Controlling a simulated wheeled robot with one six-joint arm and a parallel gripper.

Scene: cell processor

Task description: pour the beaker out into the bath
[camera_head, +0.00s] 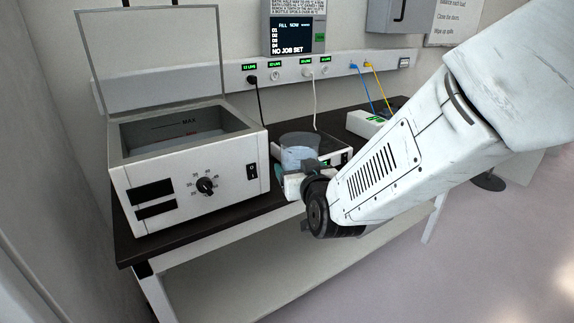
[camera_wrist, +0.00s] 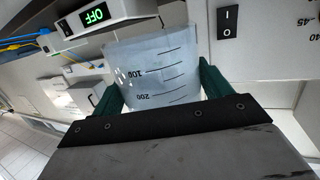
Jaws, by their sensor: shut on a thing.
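The clear beaker (camera_head: 300,150) stands out just right of the bath, with pale liquid in it. It also shows in the wrist view (camera_wrist: 158,72), with graduation marks on its wall. My gripper (camera_head: 308,170) is shut on the beaker; its green fingers (camera_wrist: 160,88) press on both sides of it. The bath (camera_head: 185,175) is a white box with a dial, its hinged lid (camera_head: 150,60) raised and its basin open, with a MAX line on the inner wall. Whether the beaker touches the surface beneath it is hidden by my gripper.
Cables hang from the wall rail (camera_head: 290,72). A display panel (camera_head: 292,35) is above.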

